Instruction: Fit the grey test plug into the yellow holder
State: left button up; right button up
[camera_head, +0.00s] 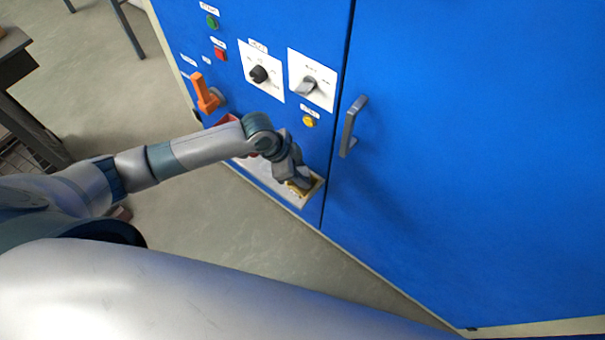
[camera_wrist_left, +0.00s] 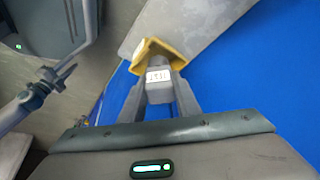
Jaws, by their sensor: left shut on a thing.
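My left gripper (camera_head: 297,181) is at the lower part of the blue cabinet, by a pale ledge. It is shut on the grey test plug (camera_wrist_left: 159,88), which shows a white label between the two fingers in the left wrist view. The yellow holder (camera_wrist_left: 162,47) is right beyond the fingertips and the plug's far end meets it in the picture. How deep the plug sits in the holder cannot be told. In the head view the holder (camera_head: 303,189) is mostly hidden by my gripper. My right gripper is not in view.
The blue cabinet (camera_head: 440,130) carries a grey door handle (camera_head: 352,127), an orange lever (camera_head: 205,93), a black knob (camera_head: 259,74), a grey switch (camera_head: 309,86) and a yellow button (camera_head: 309,121). The pale ledge (camera_head: 311,196) juts below them. A dark table (camera_head: 15,45) stands at left.

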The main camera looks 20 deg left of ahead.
pick_arm(q)
jog(key=shift+f, duration=0.45)
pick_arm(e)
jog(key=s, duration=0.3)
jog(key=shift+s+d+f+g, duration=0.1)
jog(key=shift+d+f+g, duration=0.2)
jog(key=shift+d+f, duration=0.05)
pick_arm(q)
jog(key=shift+f, duration=0.15)
